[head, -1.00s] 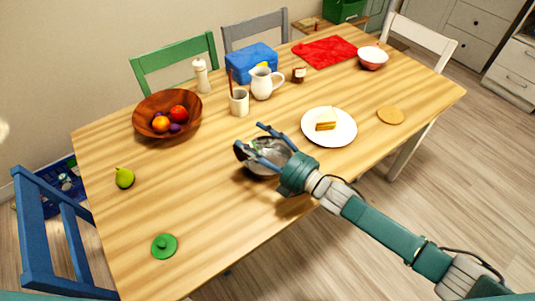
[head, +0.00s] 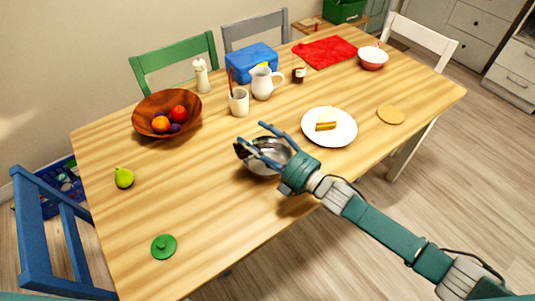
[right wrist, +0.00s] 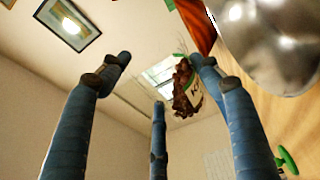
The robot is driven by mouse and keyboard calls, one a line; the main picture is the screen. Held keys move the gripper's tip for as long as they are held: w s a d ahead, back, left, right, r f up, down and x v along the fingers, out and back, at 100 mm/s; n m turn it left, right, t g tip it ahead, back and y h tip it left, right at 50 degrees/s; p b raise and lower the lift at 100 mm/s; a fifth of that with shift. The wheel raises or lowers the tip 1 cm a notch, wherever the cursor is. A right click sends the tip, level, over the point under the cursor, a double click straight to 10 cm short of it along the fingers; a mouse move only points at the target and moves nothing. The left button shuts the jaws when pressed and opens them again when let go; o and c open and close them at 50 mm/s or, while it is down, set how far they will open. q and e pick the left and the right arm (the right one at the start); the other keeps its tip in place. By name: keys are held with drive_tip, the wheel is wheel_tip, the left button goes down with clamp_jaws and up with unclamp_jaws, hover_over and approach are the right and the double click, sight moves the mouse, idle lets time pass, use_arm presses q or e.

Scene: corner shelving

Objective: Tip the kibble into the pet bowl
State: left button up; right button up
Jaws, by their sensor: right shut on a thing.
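The metal pet bowl (head: 268,167) stands near the table's front edge, partly behind my gripper. It shows large at the upper right of the right wrist view (right wrist: 272,40). My right gripper (head: 255,139) is over the bowl with its fingers pointing left. In the right wrist view, brown kibble (right wrist: 183,92) with a green and white label shows by the right finger, tilted. It seems to be in a see-through container held by this gripper; its outline is hard to make out. I cannot tell whether kibble lies in the bowl. My left gripper is not in view.
A green lid (head: 163,246) lies at the front left. A pear (head: 124,178) and a wooden fruit bowl (head: 145,125) are farther left. A plate with cake (head: 345,133) is close right of the gripper. A mug (head: 239,103) and a pitcher (head: 262,84) stand behind.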

drive_tip(key=shift+w+d+r+m+y+b, duration=0.3)
drive_tip(key=shift+r+m+b, duration=0.2)
drive_tip(key=shift+m, duration=0.5)
idle(1.9)
drive_tip(key=shift+w+d+f+m+t+b, duration=0.1)
drive_tip(key=shift+d+f+m+t+b, duration=0.15)
drive_tip(key=shift+f+m+t+b, duration=0.35)
idle(1.3)
